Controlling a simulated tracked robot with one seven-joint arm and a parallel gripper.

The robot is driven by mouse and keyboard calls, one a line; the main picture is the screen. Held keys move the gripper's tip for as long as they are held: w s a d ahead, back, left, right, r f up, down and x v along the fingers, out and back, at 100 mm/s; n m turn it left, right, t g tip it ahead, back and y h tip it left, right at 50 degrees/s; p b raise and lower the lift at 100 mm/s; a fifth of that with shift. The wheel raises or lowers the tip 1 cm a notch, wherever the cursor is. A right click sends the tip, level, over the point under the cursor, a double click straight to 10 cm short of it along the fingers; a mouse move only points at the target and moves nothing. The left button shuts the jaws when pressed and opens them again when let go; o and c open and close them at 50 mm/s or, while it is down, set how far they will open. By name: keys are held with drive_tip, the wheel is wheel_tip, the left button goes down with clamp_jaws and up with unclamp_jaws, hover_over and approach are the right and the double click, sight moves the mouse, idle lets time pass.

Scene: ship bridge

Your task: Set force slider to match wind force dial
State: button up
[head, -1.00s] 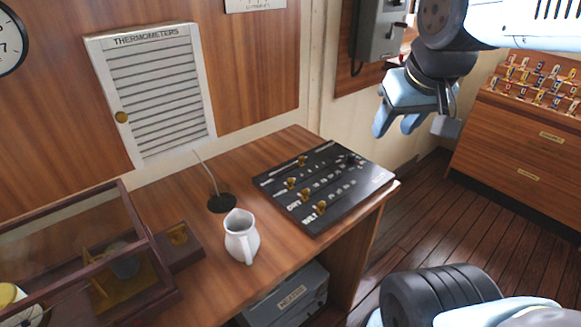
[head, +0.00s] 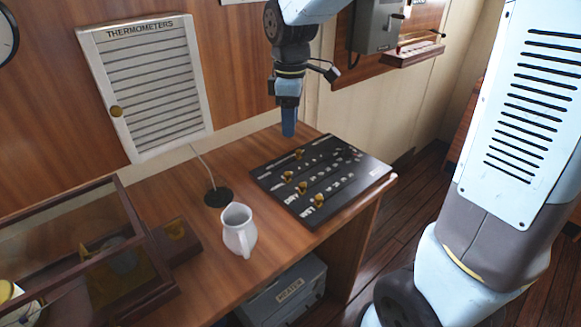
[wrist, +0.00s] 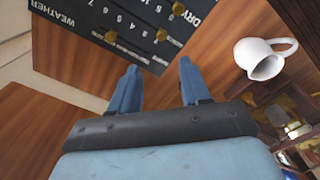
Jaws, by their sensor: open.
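A black slider board (head: 335,197) lies on the wooden desk, with several brass knobs in slots and white lettering. Its knobs include a far one (head: 298,154) and a near one (head: 319,201). I cannot tell which slider is force. My gripper (head: 289,132) points down above the board's far edge. In the wrist view its fingers (wrist: 157,78) are apart and empty. A round dial (head: 6,36) is cut off at the left; its reading is not legible.
A white jug (head: 238,230) and a thin rod on a dark round base (head: 218,197) stand left of the board. A wood-framed glass case (head: 70,235) is further left. A louvred thermometer box (head: 155,85) and a grey wall box (head: 375,25) are behind.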

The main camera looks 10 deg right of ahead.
sight(287, 172)
drive_tip(key=f, duration=1.4)
drive_tip(key=shift+w+a+f, duration=0.15)
drive_tip(key=shift+a, duration=0.15)
drive_tip(key=shift+c, duration=0.3)
clamp_jaws()
